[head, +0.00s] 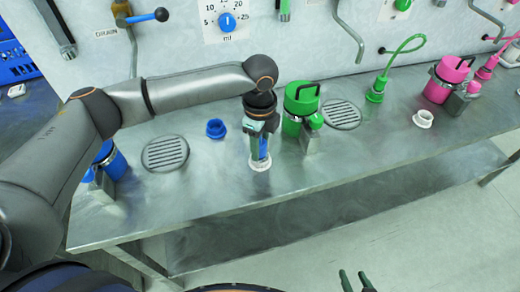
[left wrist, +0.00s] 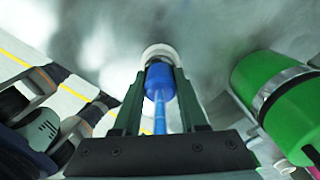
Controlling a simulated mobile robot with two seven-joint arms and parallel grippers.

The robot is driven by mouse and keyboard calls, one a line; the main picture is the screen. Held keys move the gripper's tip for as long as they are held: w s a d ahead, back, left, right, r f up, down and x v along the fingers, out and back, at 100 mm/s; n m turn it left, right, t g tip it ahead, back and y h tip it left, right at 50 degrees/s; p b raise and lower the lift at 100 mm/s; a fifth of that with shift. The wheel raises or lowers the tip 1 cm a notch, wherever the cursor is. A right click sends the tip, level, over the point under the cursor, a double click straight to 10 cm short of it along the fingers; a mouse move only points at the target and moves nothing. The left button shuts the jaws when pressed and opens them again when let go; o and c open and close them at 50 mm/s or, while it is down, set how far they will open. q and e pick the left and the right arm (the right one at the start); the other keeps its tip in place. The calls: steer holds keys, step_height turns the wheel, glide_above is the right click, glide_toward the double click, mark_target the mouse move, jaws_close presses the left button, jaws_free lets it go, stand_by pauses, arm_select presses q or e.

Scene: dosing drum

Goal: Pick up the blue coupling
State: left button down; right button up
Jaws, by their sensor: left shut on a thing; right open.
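The blue coupling (head: 264,146) is upright between the fingers of my left gripper (head: 259,152), above the middle of the steel bench. In the left wrist view the blue coupling (left wrist: 160,82) is gripped between the two dark green fingers, with a thin blue stem running towards the camera. Its far end meets a white ring (left wrist: 159,51), which shows on the bench under the gripper in the head view (head: 260,164). I cannot tell whether the coupling touches the ring. My right gripper (head: 356,282) is open and empty at the bottom edge of the head view.
A green drum (head: 300,103) stands close to the right of my left gripper. A blue ring (head: 215,128) lies to its left, near a round drain (head: 165,153). A blue drum (head: 112,160) is partly behind my left arm. The front of the steel bench (head: 360,165) is clear.

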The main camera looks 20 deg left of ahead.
arm_select(q)
steer(key=shift+r, duration=0.15)
steer(key=shift+r, duration=0.25)
step_height(320, 180, up, 2)
steer(key=shift+r, duration=0.15)
steer(key=s+d+r, duration=0.7)
steer(key=d+r, duration=0.3)
steer(key=d, duration=0.2)
steer(key=shift+b, duration=0.35)
